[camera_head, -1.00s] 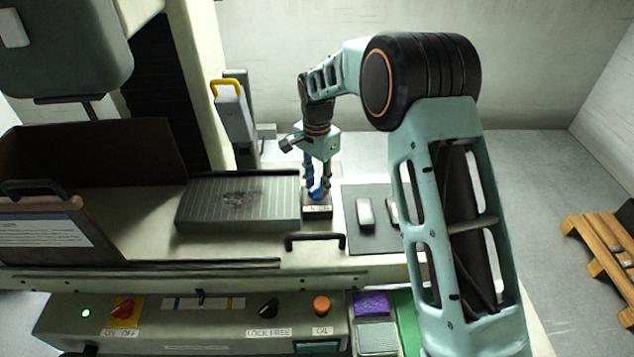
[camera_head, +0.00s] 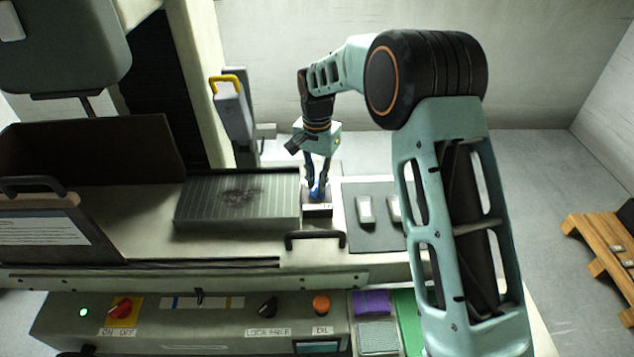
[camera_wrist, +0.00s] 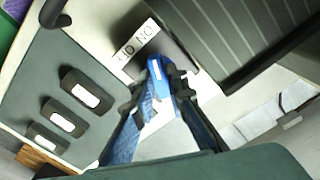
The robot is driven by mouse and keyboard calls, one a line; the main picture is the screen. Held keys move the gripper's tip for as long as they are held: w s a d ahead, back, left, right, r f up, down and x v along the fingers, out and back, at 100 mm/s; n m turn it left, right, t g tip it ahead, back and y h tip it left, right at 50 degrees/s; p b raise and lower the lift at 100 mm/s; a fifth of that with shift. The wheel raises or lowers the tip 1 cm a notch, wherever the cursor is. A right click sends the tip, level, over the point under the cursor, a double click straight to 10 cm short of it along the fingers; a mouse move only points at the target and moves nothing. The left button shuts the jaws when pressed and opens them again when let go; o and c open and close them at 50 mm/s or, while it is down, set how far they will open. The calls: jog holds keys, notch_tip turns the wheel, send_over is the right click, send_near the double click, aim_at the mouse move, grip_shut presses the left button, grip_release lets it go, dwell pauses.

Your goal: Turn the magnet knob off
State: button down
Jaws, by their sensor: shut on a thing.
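The magnet knob (camera_wrist: 155,70) is a blue lever with a white mark, seen in the wrist view between my fingertips. It sits on a small dark block (camera_head: 318,211) at the right end of the ribbed magnet chuck (camera_head: 240,203). A white label (camera_wrist: 135,40) with black letters is on the block; I cannot read it surely. My gripper (camera_head: 316,190) points down from above and is shut on the knob; it also fills the lower middle of the wrist view (camera_wrist: 158,93). My fingers hide part of the knob and its base.
A dark mat (camera_head: 369,235) with several small grey blocks lies right of the knob. A black handle (camera_head: 315,236) stands in front. The front panel holds a red switch (camera_head: 122,308) on yellow, a black knob (camera_head: 267,306) and an orange button (camera_head: 321,304). A yellow-handled unit stands behind.

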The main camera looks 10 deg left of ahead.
aim_at(317, 184)
jog(key=n, duration=0.3)
jog(key=shift+n+b, duration=0.35)
jog(key=shift+n, duration=0.05)
jog(key=n, duration=0.3)
jog(key=shift+n, duration=0.3)
jog(key=n, duration=0.3)
jog(key=shift+n+b, duration=0.3)
jog(key=shift+n, duration=1.8)
jog(key=c, duration=1.9)
grip_release()
jog(key=shift+c, duration=0.2)
jog(key=shift+r, duration=0.1)
notch_tip(317, 184, up, 12)
